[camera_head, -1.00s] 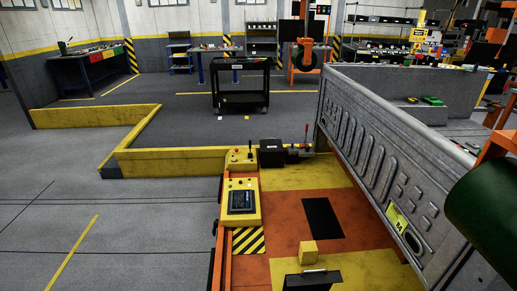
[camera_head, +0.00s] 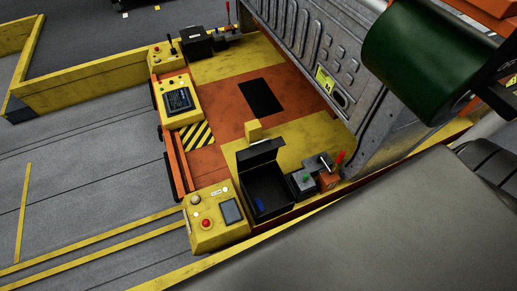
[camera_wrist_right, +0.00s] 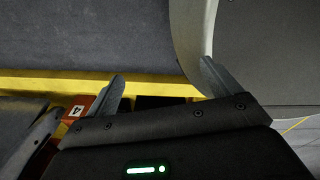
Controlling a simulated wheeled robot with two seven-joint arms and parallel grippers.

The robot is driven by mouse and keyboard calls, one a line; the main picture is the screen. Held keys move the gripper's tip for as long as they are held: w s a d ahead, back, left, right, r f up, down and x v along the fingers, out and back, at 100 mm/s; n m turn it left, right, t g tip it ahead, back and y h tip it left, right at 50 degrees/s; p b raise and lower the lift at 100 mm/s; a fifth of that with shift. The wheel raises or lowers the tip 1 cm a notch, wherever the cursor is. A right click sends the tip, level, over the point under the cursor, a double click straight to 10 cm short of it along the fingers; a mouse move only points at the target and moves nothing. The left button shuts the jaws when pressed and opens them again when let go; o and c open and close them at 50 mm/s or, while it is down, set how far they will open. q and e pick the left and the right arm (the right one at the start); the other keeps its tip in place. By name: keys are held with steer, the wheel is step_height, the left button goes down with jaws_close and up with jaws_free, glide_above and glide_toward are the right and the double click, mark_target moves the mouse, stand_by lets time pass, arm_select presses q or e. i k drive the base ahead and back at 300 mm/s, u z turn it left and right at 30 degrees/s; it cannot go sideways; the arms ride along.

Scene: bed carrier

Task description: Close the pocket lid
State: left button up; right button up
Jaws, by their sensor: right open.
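The pocket is an open black box (camera_head: 268,196) at the near end of the carrier in the head view. Its black lid (camera_head: 260,152) stands raised along the far rim. A small blue thing shows inside the box. My right gripper (camera_wrist_right: 162,76) shows in the right wrist view with its two fingers spread apart and nothing between them. A yellow edge lies behind the fingers there. The right gripper is not visible in the head view, so its distance from the lid cannot be told. My left gripper is not in view.
A yellow control box (camera_head: 216,216) with a red button stands left of the pocket. A grey unit (camera_head: 305,182) with levers stands to its right. A ribbed metal panel (camera_head: 300,50) and a green cylinder (camera_head: 420,60) rise at the right. Grey floor (camera_head: 80,170) is clear at left.

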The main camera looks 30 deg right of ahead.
mark_target(258, 153)
steer(key=u, duration=1.7)
steer(key=k, duration=1.65)
steer(key=z, duration=0.9)
steer(key=i, duration=0.5)
steer(key=z, duration=0.05)
